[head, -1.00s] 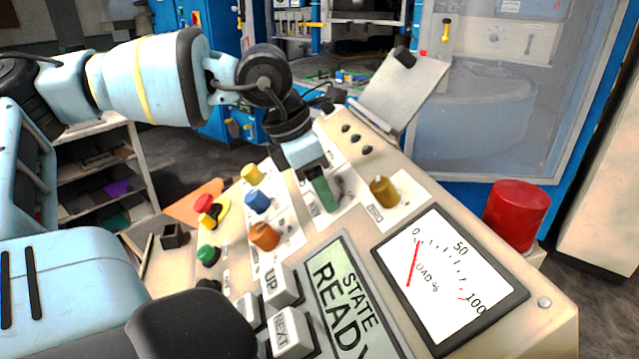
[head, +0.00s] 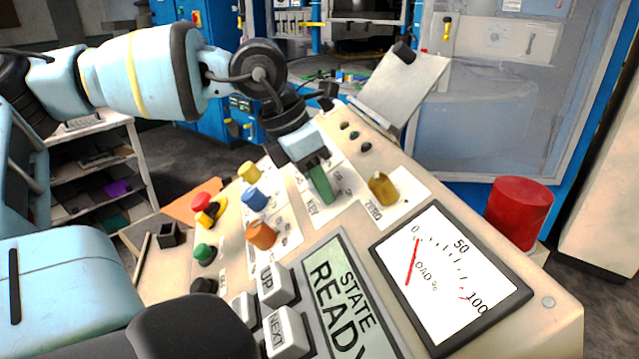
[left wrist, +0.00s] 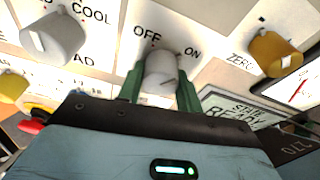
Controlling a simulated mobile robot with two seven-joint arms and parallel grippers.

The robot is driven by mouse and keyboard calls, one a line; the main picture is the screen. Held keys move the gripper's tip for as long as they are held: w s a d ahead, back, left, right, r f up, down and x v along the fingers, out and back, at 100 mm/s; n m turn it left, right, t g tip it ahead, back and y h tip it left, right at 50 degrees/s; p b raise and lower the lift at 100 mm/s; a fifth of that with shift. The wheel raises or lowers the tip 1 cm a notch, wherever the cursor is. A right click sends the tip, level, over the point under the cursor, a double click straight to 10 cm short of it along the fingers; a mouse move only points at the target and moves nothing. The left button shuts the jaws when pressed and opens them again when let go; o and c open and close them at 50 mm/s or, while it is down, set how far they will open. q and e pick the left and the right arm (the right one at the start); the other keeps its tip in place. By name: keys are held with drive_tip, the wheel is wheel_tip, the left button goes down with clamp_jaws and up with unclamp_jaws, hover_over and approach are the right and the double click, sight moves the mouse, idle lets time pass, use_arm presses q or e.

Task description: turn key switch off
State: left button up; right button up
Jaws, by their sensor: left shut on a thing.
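The key switch (left wrist: 162,68) is a pale grey round knob with OFF and ON printed beyond it in the left wrist view. My left gripper (left wrist: 161,88) has its green fingers on either side of the knob and is shut on it. In the head view the left gripper (head: 320,188) reaches down to the panel beside the KEY label, and its fingers hide the knob. A small red mark shows by OFF; I cannot tell exactly where the knob points. My right gripper is not in view.
The yellow ZERO knob (head: 383,188) stands close right of the gripper. Blue (head: 253,199) and orange (head: 261,235) knobs stand to the left. The load gauge (head: 450,275), READY display (head: 345,305) and red cylinder (head: 519,213) are nearer or farther right. A tilted plate (head: 402,85) stands behind.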

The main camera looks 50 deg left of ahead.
use_arm(q)
drive_tip(key=n+b, duration=0.1)
drive_tip(key=n, duration=0.2)
drive_tip(key=shift+h, duration=0.3)
drive_tip(key=n+h+b, duration=0.1)
drive_tip(key=n, duration=0.3)
drive_tip(key=shift+n, duration=0.3)
drive_tip(key=n+b, duration=0.1)
drive_tip(key=n, duration=0.3)
drive_tip(key=shift+r+h, duration=0.1)
drive_tip(key=shift+h, duration=0.3)
drive_tip(key=shift+n+t+h, duration=0.3)
drive_tip(key=shift+n+t, duration=0.2)
drive_tip(key=shift+n, duration=1.3)
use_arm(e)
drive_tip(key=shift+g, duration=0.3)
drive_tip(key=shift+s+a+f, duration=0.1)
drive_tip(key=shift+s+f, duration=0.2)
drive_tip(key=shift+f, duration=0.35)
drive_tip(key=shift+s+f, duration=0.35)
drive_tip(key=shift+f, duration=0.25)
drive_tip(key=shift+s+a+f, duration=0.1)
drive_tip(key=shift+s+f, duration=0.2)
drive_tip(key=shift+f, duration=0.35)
use_arm(q)
drive_tip(key=o, duration=1)
